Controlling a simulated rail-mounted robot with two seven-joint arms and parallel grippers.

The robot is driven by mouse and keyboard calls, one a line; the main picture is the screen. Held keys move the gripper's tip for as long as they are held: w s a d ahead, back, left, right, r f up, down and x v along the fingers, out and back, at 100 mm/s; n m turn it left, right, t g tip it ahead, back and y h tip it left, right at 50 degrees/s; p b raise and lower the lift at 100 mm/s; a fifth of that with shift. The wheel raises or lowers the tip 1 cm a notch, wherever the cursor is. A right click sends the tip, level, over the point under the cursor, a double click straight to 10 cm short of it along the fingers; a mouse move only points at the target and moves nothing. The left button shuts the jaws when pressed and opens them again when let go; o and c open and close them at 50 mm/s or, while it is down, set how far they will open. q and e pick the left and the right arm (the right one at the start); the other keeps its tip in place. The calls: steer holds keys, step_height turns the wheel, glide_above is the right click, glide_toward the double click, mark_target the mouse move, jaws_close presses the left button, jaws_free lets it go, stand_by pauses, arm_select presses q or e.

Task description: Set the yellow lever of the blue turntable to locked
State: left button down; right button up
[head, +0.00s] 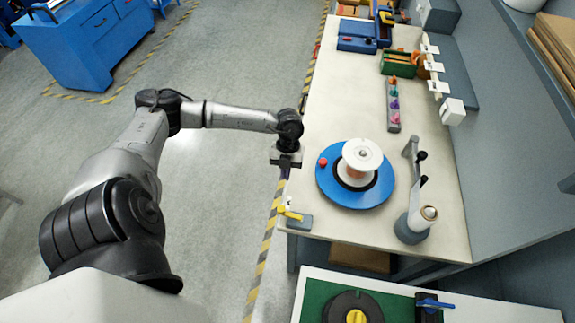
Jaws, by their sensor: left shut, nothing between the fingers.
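The blue turntable (330,186) lies on the white workbench, with a white spool (362,156) standing on it and a red knob (323,162) at its left rim. The yellow lever (290,212) sits on a small grey block at the bench's front left corner, beside the turntable. Its exact setting is too small to tell. My left gripper (284,172) is shut and empty, at the bench's left edge, left of the turntable and above the lever in the picture. It touches neither as far as I can see. My right gripper is not in view.
A tray of coloured pieces (393,105), a green box (398,64) and blue bins (358,38) are farther back. A green-topped station (315,295) is in front. Open floor lies left of the bench.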

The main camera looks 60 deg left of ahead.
mark_target(290, 215)
arm_select(q)
steer(key=x, duration=0.5)
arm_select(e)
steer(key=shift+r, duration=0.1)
arm_select(q)
steer(key=shift+s+d+r+p, duration=0.1)
steer(key=shift+s+d+p, duration=0.45)
steer(key=shift+d, duration=0.35)
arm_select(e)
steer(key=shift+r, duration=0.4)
arm_select(q)
steer(key=shift+s+d, duration=0.55)
steer(key=shift+d, duration=0.2)
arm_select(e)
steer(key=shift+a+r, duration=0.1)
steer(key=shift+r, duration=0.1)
